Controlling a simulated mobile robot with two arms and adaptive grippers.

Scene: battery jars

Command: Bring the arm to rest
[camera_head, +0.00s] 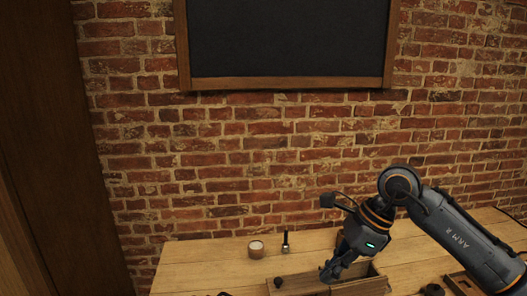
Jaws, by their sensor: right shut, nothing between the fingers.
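My right arm (445,228) comes in from the right edge in the head view, its elbow raised and its forearm angled down to the left. My right gripper (328,274) is at the end of it, pointing down over a wooden box (360,287). The gripper is shut with nothing held. Whether its fingertips touch the box cannot be told. My left gripper is not in the picture.
A light wooden table (205,262) runs along a brick wall (240,165). A small jar (256,250) and an upright dark tool (285,243) stand near the back. A small dark knob-like thing (278,283) is left of the gripper. A framed blackboard (290,38) hangs above.

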